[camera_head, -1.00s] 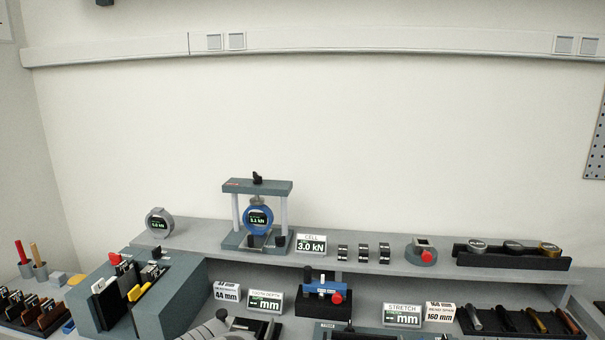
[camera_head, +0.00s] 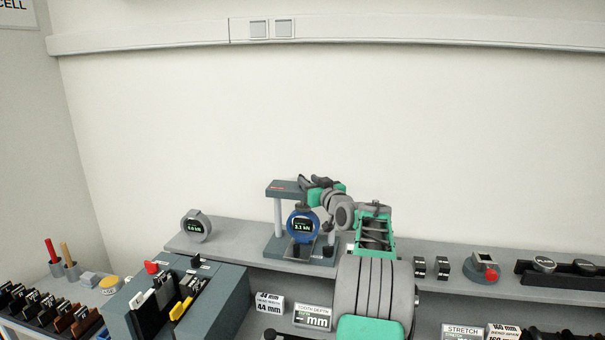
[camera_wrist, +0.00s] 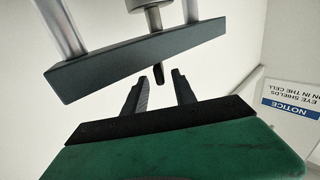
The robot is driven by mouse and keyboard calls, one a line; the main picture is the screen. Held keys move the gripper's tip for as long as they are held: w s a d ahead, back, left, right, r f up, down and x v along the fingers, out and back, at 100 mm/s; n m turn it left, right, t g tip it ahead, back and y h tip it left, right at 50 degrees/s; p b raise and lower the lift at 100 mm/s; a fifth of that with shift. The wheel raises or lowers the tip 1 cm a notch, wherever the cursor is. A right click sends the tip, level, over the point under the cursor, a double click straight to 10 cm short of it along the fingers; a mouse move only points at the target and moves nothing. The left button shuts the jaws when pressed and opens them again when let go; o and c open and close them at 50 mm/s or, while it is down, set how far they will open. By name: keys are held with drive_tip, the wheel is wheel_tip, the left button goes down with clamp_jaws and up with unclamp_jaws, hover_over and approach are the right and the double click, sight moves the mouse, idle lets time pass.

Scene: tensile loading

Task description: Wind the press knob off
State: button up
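The press stands on the shelf in the head view, with a grey top plate (camera_head: 284,188), pale posts and a blue round gauge (camera_head: 303,226) that appears to read 3.1 kN. Its small black knob (camera_wrist: 158,76) sticks out of the top plate in the wrist view, where the plate (camera_wrist: 100,67) also shows. My gripper (camera_wrist: 160,76) is open, its two dark fingers apart, with the knob close to the tips and in line with the gap. I cannot tell whether the knob is inside the gap. In the head view my gripper (camera_head: 304,183) is at the plate's top and hides the knob.
A grey round gauge (camera_head: 195,226) stands left of the press. A grey block with slots (camera_head: 215,303) sits in front at the left. Small black clips and a red-buttoned device (camera_head: 482,267) stand to the right.

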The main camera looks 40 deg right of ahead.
sight(304, 177)
drive_tip(key=shift+p+x, duration=0.5)
drive_tip(key=shift+x, duration=1.4)
drive_tip(key=shift+a, duration=0.1)
clamp_jaws()
